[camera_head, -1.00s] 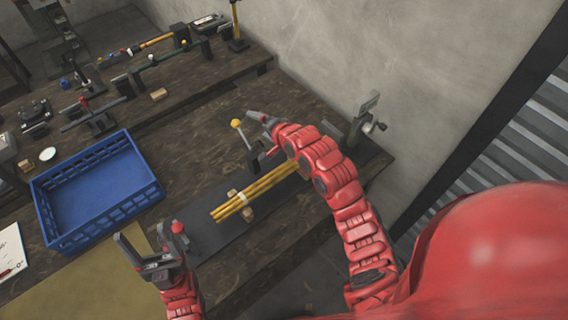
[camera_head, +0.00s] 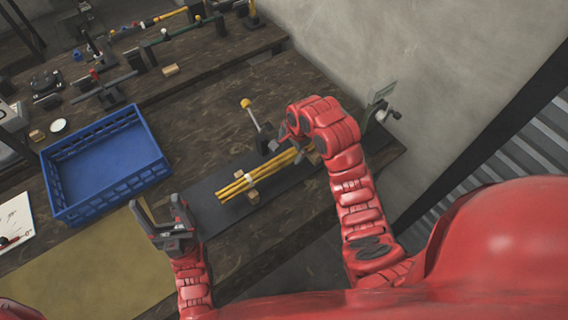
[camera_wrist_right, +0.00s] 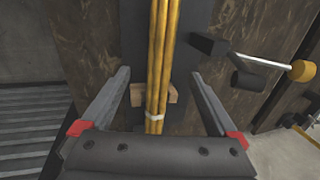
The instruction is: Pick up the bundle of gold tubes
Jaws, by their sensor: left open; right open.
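The bundle of gold tubes (camera_head: 258,173) lies across small wooden blocks on a dark mat, bound by a white band near its left end. In the right wrist view the tubes (camera_wrist_right: 162,60) run between the open fingers of my right gripper (camera_wrist_right: 160,95), with a white band and a wooden block (camera_wrist_right: 168,93) below them. The fingers stand apart on either side and do not touch the tubes. In the head view my right gripper (camera_head: 297,148) is over the right end of the bundle, partly hidden by its own arm. My left gripper (camera_head: 163,222) is open and empty, left of the bundle.
A blue crate (camera_head: 107,205) stands to the left. A lever with a yellow knob (camera_head: 246,103) stands just behind the bundle; it also shows in the right wrist view (camera_wrist_right: 302,71).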

